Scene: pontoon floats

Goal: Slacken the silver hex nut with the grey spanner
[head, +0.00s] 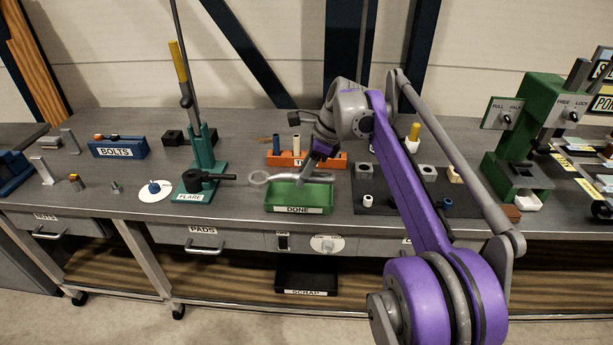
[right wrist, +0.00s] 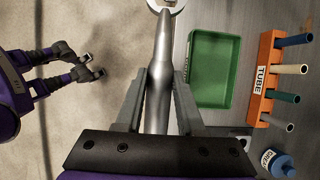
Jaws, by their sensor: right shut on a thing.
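The grey spanner (head: 300,179) is held level above the green DONE tray (head: 299,210) in the head view, its ring end pointing left. My right gripper (head: 312,166) is shut on its handle. In the right wrist view the spanner (right wrist: 160,75) lies between the two fingers of the right gripper (right wrist: 158,100), its ring end cut off by the top edge. My left gripper (right wrist: 98,66) shows at the left of the right wrist view, empty, with its fingers apart. A small silver piece at the bench's left (head: 76,182) may be the hex nut; I cannot tell surely.
The teal FLARE stand (head: 197,165) with its tall lever stands left of the tray. An orange TUBE rack (head: 283,158) is behind the tray, and a dark block (head: 368,190) is to its right. The blue BOLTS box (head: 118,148) sits further left. Some bench surface is bare near FLARE.

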